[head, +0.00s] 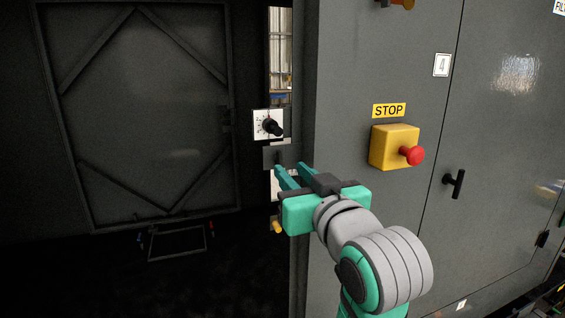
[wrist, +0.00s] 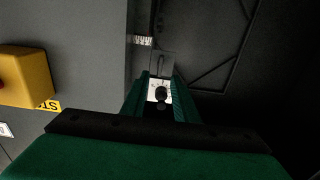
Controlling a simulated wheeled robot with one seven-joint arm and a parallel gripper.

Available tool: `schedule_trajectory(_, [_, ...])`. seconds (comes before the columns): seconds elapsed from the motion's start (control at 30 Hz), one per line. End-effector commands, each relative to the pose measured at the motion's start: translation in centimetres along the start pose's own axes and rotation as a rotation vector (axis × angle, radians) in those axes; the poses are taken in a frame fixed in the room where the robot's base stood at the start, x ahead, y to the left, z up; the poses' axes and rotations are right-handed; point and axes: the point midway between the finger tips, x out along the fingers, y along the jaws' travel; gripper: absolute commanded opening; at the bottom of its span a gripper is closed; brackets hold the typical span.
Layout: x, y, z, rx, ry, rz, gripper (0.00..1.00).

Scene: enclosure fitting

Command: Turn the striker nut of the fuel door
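A small grey plate (head: 280,155) with a dark narrow slot or loop is fixed at the edge of the door opening. It also shows in the wrist view (wrist: 168,62). I cannot make out a separate striker nut on it. Just above it in the head view is a white dial plate (head: 259,124) with a black knob (head: 271,127). The knob also shows between the fingers in the wrist view (wrist: 160,94). My gripper (head: 290,169) is open and empty, its fingertips just in front of or below the grey plate. Contact cannot be told.
A yellow box with a red stop button (head: 411,156) sticks out right of my gripper. A black handle (head: 454,184) is on the grey cabinet front. A dark braced panel (head: 150,110) stands left, with a small frame (head: 177,257) low down. Dark open space lies left of my gripper.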

Motion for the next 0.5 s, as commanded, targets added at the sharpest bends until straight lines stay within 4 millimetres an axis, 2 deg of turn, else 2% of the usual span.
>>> schedule_trajectory(0.2, [3.9, -0.1, 0.1, 0.001, -0.002, -0.001, 0.27])
schedule_trajectory(0.4, [6.1, 0.0, 0.1, 0.001, -0.001, -0.001, 0.27])
schedule_trajectory(0.5, [6.5, -0.1, 0.0, 0.0, 0.001, 0.0, 0.27])
